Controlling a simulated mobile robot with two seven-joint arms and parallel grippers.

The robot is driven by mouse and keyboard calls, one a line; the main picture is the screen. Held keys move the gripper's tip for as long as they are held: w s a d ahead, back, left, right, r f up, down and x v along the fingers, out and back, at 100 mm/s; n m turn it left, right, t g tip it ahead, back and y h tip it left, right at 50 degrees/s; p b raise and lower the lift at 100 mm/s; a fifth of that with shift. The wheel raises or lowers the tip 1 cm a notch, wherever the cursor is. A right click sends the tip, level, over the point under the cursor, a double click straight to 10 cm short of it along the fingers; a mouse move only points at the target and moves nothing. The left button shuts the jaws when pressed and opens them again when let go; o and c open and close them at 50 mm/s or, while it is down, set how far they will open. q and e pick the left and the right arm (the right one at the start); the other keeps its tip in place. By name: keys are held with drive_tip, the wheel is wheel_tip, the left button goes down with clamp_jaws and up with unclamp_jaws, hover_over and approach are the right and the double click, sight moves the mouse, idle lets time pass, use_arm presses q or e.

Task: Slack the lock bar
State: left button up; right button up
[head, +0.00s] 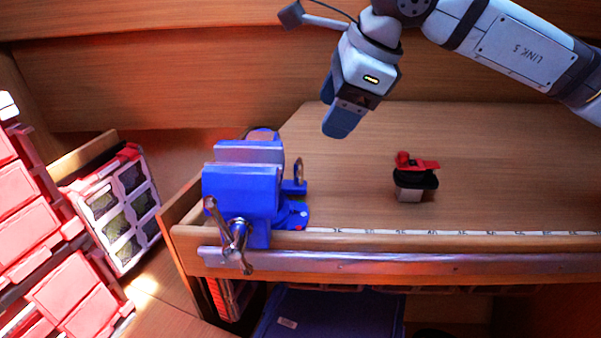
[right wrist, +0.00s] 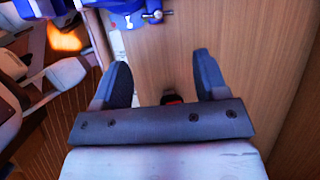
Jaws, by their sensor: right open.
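A blue bench vise (head: 240,190) is mounted at the left front corner of the wooden bench. Its metal-topped jaws face up, and a steel screw handle (head: 235,235) hangs tilted at its front, over the bench edge. A small upright metal bar or ring (head: 299,171) shows on its right side; I cannot tell for certain which one is the lock bar. My right gripper (head: 338,108) is open and empty, above the bench, behind and to the right of the vise. In the right wrist view, its fingers (right wrist: 163,78) are spread, and part of the vise (right wrist: 125,8) shows at the top edge. My left gripper is not in view.
A black and red tape-measure-like object (head: 415,180) stands on the bench at right. A measuring strip (head: 450,233) runs along the front edge. Red storage bins (head: 75,295) stand at left, and a blue bin (head: 335,315) sits below the bench. The bench middle is clear.

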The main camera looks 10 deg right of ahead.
sight(301, 162)
drive_tip(key=b+x, duration=0.3)
drive_tip(key=x, duration=0.9)
drive_tip(key=shift+w+a+f, duration=0.1)
drive_tip(key=shift+a+f, duration=0.05)
drive_tip(key=shift+f, duration=0.1)
